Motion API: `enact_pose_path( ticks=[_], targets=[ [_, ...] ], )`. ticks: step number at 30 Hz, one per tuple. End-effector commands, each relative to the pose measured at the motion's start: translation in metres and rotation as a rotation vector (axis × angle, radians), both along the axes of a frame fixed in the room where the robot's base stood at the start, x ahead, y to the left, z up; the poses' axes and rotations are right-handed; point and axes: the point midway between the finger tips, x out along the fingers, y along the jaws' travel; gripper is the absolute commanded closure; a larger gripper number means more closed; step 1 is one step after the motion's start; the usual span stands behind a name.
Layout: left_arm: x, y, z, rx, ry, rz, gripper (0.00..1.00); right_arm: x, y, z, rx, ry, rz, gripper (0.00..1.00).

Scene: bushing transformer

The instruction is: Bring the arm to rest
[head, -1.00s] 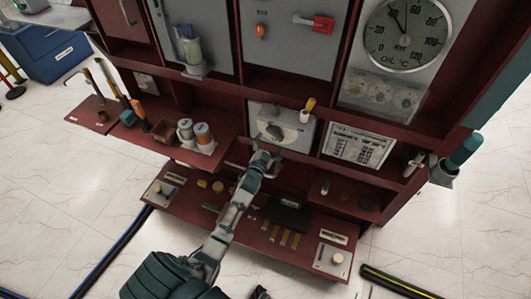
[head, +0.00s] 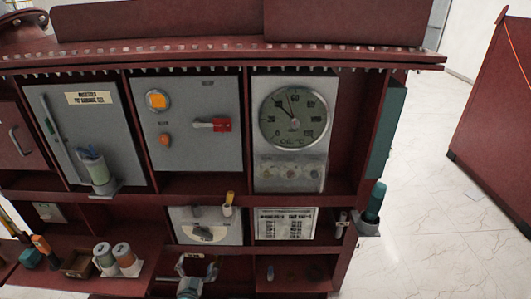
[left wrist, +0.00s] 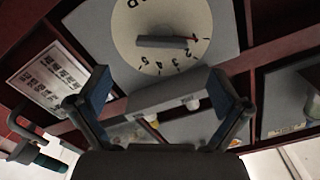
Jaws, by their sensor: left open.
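My left gripper (head: 197,264) is open at the bottom of the head view, just below the grey box with a round dial (head: 205,233). I see nothing held between its fingers. In the left wrist view the open gripper (left wrist: 160,78) has one finger on each side. The numbered white dial (left wrist: 160,38) with its dark pointer is beyond the fingers, and I see no contact with it. Most of my left arm is cut off by the lower edge of the head view. My right gripper is not in view.
The dark red cabinet fills most of the view, with grey panels, a red switch handle (head: 221,125) and an oil gauge (head: 294,118). Two spools (head: 115,258) stand on the lower left shelf. A teal-handled tool (head: 375,203) hangs at the right side.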

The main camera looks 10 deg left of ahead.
Motion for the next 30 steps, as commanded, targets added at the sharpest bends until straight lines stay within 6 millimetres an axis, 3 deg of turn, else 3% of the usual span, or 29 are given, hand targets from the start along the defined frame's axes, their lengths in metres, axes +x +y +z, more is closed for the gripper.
enact_pose_path(
  ticks=[2,4,8,12,14,18,21,24,27,30],
  targets=[
    [-0.002,-0.002,-0.008,-0.009,0.021,-0.002,0.0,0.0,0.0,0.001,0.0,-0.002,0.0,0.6],
    [-0.007,-0.008,-0.028,-0.034,0.072,-0.007,0.0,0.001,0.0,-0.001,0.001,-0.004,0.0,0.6],
    [-0.035,-0.031,-0.099,-0.115,0.264,-0.018,0.0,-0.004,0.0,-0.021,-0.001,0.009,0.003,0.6],
    [-0.096,-0.067,-0.193,-0.22,0.541,-0.024,0.0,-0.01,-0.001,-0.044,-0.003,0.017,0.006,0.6],
    [-0.129,-0.083,-0.229,-0.26,0.659,-0.024,0.0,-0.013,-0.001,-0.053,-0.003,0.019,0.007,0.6],
    [-0.217,-0.119,-0.298,-0.339,0.93,-0.016,0.0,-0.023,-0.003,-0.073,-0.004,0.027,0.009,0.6],
    [-0.28,-0.141,-0.332,-0.381,1.098,-0.004,0.0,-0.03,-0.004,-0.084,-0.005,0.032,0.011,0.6],
    [-0.331,-0.157,-0.352,-0.408,1.228,0.006,0.0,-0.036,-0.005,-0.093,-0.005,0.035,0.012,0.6],
    [-0.365,-0.167,-0.363,-0.424,1.31,0.013,0.0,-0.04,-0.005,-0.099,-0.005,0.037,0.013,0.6],
    [-0.382,-0.172,-0.367,-0.43,1.352,0.017,0.0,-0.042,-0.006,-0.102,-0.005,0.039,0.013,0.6]
  ],
)
